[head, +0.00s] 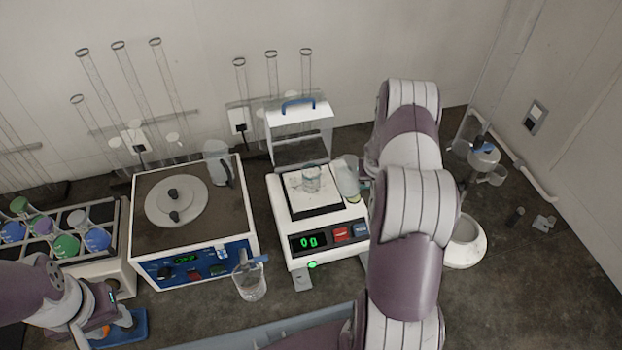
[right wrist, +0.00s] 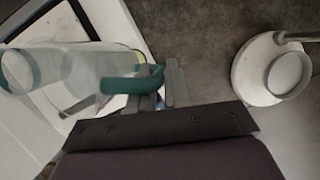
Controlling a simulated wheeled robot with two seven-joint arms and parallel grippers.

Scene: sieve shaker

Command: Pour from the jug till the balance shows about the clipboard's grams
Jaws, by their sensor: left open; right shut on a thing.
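The balance (head: 305,265) stands in the middle with its green display (head: 309,242) reading "0 g". A clear beaker (head: 311,181) sits on its pan. The clear jug (head: 349,176) is tilted just right of the beaker, above the balance's right side. My right gripper (right wrist: 174,88) is shut on the jug's teal handle (right wrist: 122,86); my arm hides it in the head view. The jug's clear body also shows in the right wrist view (right wrist: 88,62). No pour is visible. My left gripper (head: 108,318) is open at lower left. I cannot make out the clipboard.
A hotplate-like device (head: 190,235) stands left of the balance, with a glass beaker (head: 249,283) in front. A rack of coloured flasks (head: 75,262) is at far left. The balance's raised lid (head: 299,118) stands behind the pan. A white round base (head: 465,244) stands at right.

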